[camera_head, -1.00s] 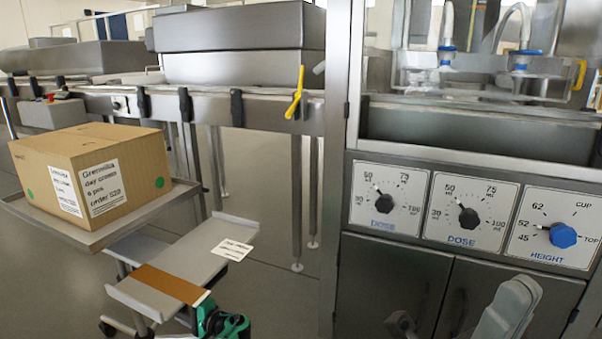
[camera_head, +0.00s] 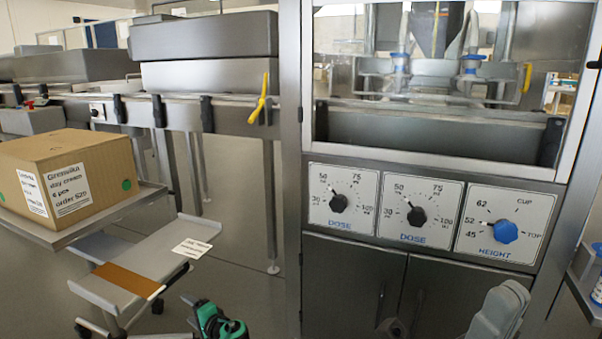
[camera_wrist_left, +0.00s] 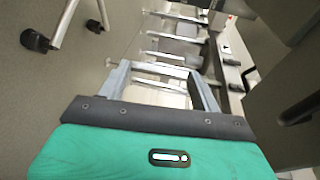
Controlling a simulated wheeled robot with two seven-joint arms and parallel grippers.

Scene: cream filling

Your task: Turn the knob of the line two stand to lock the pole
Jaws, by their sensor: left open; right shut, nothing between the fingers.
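I cannot make out a line two stand or its pole for certain in either view. The knobs I see are on the machine front in the head view: two black DOSE knobs (camera_head: 338,203) and a blue HEIGHT knob (camera_head: 505,231). My left gripper (camera_head: 192,311) is at the bottom, beside the low grey trolley. In the left wrist view its two grey fingers (camera_wrist_left: 158,68) are spread and empty, in front of the green body.
A cardboard box (camera_head: 70,165) sits on a metal tray at the left, with a low trolley (camera_head: 105,290) below it. A steel conveyor with a yellow handle (camera_head: 262,98) stands behind. Floor shows between trolley and machine.

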